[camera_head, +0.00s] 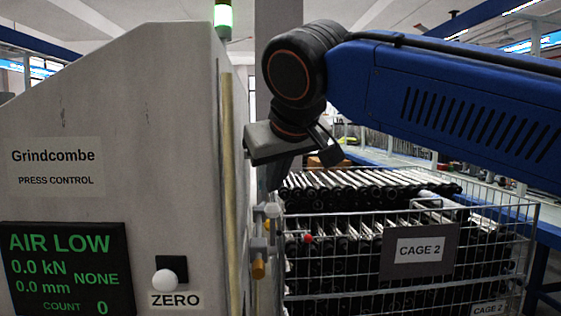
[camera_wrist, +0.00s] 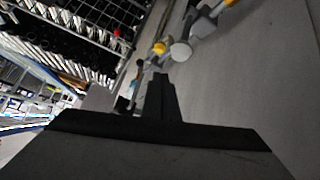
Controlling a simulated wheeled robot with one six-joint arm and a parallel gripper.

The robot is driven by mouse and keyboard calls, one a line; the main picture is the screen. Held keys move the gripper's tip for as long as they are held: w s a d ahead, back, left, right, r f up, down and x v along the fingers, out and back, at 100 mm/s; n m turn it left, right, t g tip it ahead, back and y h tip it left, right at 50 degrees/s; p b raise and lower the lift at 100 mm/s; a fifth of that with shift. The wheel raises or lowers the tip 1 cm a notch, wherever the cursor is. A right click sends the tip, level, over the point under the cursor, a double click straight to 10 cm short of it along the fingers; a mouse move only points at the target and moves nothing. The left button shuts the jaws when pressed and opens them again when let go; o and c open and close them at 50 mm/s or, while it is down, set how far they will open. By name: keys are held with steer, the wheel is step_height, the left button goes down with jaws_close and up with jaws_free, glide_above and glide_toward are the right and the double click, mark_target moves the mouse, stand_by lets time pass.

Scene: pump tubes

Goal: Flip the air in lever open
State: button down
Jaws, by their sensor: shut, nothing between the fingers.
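I cannot tell which part is the air in lever. In the wrist view the fittings (camera_wrist: 181,51) with a yellow end (camera_wrist: 160,47) lie just beyond my fingers, and the red knob (camera_wrist: 117,33) is up and to the left. My gripper (camera_wrist: 160,80) is shut and empty, apart from the fittings. In the head view it is above the fittings beside the cabinet, its fingers partly hidden.
The cabinet's display (camera_head: 65,270) reads AIR LOW, 0.0 kN. A white ZERO button (camera_head: 165,281) is beside it. A wire cage (camera_head: 345,292) of black and silver tubes stands close on the right, labelled CAGE 2 (camera_head: 418,250). The gap between cabinet and cage is narrow.

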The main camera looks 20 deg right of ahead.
steer(key=v, duration=0.6)
stand_by(0.6)
